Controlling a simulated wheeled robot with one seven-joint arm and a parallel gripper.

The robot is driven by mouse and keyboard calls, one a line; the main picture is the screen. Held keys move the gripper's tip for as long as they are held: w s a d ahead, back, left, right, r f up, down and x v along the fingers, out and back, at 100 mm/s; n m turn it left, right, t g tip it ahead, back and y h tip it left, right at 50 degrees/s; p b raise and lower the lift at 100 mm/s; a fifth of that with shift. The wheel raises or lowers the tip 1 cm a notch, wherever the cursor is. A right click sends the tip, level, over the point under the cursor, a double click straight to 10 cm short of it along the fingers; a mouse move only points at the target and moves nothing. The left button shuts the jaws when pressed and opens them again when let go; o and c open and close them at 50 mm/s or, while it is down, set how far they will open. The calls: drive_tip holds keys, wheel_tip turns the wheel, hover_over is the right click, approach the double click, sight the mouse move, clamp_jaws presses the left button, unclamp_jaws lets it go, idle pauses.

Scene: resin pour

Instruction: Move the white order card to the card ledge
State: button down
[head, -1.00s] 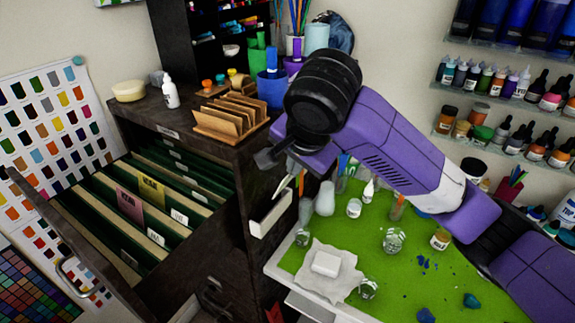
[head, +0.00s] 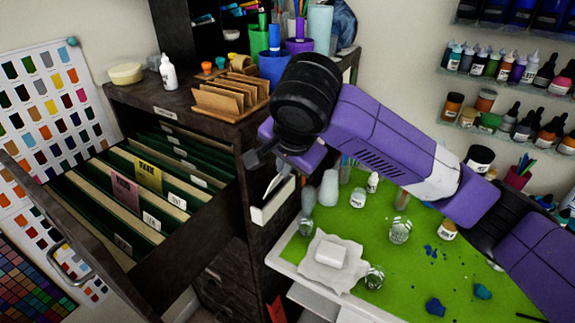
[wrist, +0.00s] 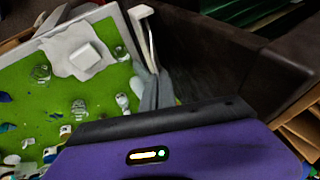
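My gripper (head: 276,180) hangs beside the dark cabinet, just above a narrow white ledge (head: 272,205) fixed to its side, which seems to be the card ledge. A thin pale sliver shows under my gripper; I cannot tell whether it is the white order card edge-on or a finger. In the wrist view a grey finger (wrist: 154,92) shows beside a pale upright strip, with a white end piece of the ledge (wrist: 141,12) above. Whether the fingers are closed is not clear. I cannot make out the white order card for certain elsewhere.
An open drawer of green folders holds a yellow card (head: 148,175) and a pink card (head: 125,193). A wooden rack (head: 230,100) stands on the cabinet. The green-topped table (head: 385,265) carries a white block (head: 331,252) on paper, cups and jars.

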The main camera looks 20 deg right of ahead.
drive_tip(key=shift+w+a+f+b, duration=0.15)
drive_tip(key=shift+f+b, duration=0.2)
drive_tip(key=shift+f, duration=0.4)
drive_tip(key=shift+w+a+f+b, duration=0.15)
drive_tip(key=shift+f+b, duration=0.2)
drive_tip(key=shift+f, duration=0.45)
drive_tip(key=shift+w+f+b, duration=0.15)
drive_tip(key=shift+f+b, duration=0.2)
drive_tip(key=shift+f, duration=0.4)
drive_tip(key=c, duration=1.1)
unclamp_jaws()
drive_tip(key=shift+r, duration=0.1)
drive_tip(key=shift+r+p, duration=3.6)
drive_tip(key=shift+r, duration=0.45)
